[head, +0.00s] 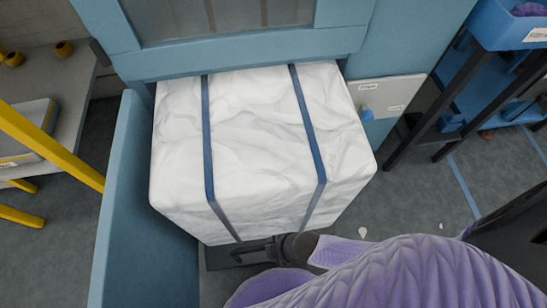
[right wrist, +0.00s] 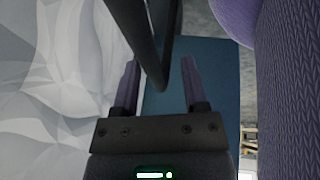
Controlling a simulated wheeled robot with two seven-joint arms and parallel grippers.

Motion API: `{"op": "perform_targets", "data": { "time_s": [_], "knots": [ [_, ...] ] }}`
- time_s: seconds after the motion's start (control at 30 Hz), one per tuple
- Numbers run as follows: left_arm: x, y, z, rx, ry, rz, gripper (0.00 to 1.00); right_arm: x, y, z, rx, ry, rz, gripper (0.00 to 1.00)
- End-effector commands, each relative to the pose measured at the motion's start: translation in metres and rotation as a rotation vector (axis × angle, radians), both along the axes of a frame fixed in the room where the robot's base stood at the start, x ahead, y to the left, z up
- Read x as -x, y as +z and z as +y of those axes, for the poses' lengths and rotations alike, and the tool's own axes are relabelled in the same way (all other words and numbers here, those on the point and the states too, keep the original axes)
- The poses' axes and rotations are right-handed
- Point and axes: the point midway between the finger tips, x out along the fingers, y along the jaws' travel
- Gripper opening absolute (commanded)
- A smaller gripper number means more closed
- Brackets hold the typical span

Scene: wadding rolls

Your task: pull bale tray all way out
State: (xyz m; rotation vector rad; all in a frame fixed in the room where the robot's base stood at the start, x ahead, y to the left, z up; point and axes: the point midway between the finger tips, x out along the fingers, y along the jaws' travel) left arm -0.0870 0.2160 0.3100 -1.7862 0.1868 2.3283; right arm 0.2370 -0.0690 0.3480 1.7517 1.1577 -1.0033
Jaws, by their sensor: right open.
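A white bale (head: 260,150) with two dark blue straps sits at the mouth of the blue press. The bale tray is mostly hidden under it; a dark piece (head: 218,258), perhaps its front edge or handle, shows below the bale's front. My right gripper (head: 240,252) is low at the bale's front. In the right wrist view its two purple-grey fingers (right wrist: 158,88) are apart, with a dark looped bar (right wrist: 147,45) reaching between them. I cannot tell whether they touch it. The bale's white side (right wrist: 50,90) fills the left there. My left gripper is not in view.
A blue door panel (head: 130,210) stands open left of the bale. A yellow rail (head: 50,150) and grey bench are further left. A dark stand with a blue bin (head: 500,25) is at the right. Floor right of the bale is mostly clear.

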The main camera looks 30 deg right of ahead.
Motion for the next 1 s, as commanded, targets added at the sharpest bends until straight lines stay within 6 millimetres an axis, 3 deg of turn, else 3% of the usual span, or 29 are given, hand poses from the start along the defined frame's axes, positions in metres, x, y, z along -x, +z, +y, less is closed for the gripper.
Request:
{"op": "perform_targets", "data": {
  "time_s": [0.27, 0.5, 0.63, 1.0],
  "knots": [
    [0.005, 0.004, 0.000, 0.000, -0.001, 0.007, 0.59, -0.003, 0.004, -0.001, 0.000, -0.002, -0.008, 0.61],
    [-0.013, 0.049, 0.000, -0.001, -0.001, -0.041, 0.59, 0.010, 0.063, -0.019, 0.002, 0.000, -0.015, 0.61],
    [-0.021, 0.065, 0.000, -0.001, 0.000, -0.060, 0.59, 0.019, 0.085, -0.027, 0.001, 0.000, -0.012, 0.61],
    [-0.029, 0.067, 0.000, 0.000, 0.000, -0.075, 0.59, 0.026, 0.090, -0.032, 0.000, -0.001, -0.004, 0.61]
  ]
}}
